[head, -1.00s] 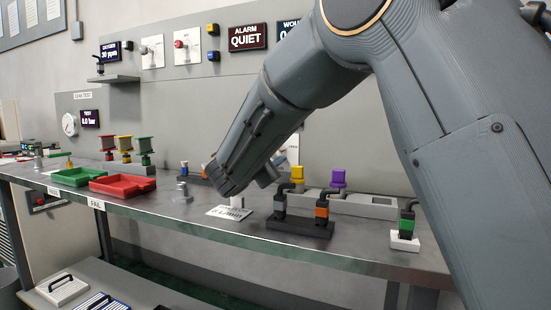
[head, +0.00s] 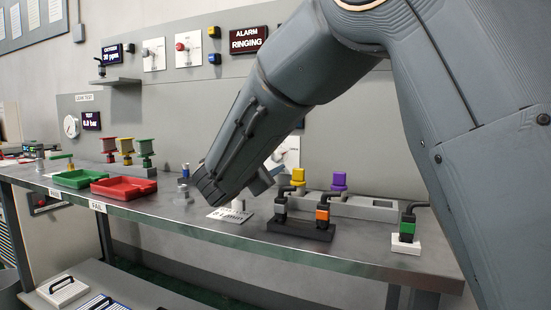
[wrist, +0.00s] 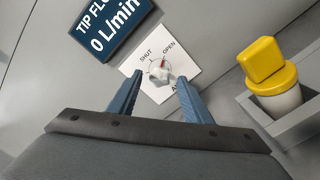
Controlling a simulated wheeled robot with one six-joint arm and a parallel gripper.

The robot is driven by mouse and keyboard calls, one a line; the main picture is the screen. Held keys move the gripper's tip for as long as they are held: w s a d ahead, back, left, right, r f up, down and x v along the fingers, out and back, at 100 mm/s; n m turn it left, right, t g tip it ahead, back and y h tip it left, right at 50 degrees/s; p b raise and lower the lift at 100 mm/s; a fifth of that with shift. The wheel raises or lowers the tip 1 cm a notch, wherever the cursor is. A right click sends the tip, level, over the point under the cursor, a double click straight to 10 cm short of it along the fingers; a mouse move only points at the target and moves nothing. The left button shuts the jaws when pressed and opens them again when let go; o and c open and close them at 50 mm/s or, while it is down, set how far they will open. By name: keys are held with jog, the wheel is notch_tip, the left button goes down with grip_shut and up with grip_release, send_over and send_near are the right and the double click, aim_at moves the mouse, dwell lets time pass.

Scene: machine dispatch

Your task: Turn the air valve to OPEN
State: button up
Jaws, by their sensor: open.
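The air valve is a small pale knob (wrist: 161,76) with a red mark, on a white plate (wrist: 184,62) lettered SHUT and OPEN. In the wrist view the red mark points up, nearer to OPEN than to SHUT. My gripper (wrist: 160,88) is open, its two blue fingers on either side of the knob. I cannot tell whether they touch it. In the head view my arm hides most of the plate and the gripper's fingers.
The TIP FLOW display (wrist: 108,27) reads 0 L/min beside the plate. A yellow-capped part (wrist: 268,75) sits in a grey holder to the right. The alarm display (head: 247,40) reads RINGING. Red (head: 124,188) and green trays lie on the bench at left.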

jog(key=shift+v, duration=1.9)
